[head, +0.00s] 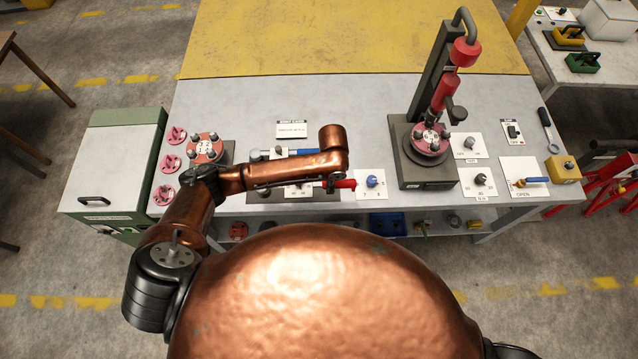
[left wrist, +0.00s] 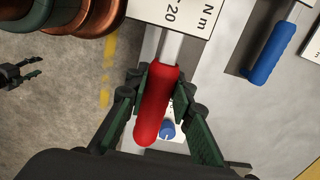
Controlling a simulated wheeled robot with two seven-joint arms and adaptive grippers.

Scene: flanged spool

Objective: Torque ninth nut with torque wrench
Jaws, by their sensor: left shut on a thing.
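My left gripper (head: 335,184) is shut on the red handle of a torque wrench (head: 346,184), low over the front of the bench. In the left wrist view the red handle (left wrist: 158,105) lies between both fingers (left wrist: 160,85), and its metal shaft runs up to a white "20 N m" label (left wrist: 178,14). The wrench's head is out of sight. The flanged spool (head: 430,140) with pink-red flange and nuts sits in a dark fixture (head: 427,184) at right, under a red tool (head: 445,90). Single nuts are too small to tell apart. A dark gripper, seemingly my right one (left wrist: 18,75), shows at the wrist view's left edge.
A blue-handled wrench (head: 304,152) lies on the bench behind my arm. Another red flange with bolts (head: 205,149) stands at left beside pink parts (head: 172,163). Dial cards (head: 371,182) and a yellow block (head: 562,170) occupy the front and right. The bench's back is clear.

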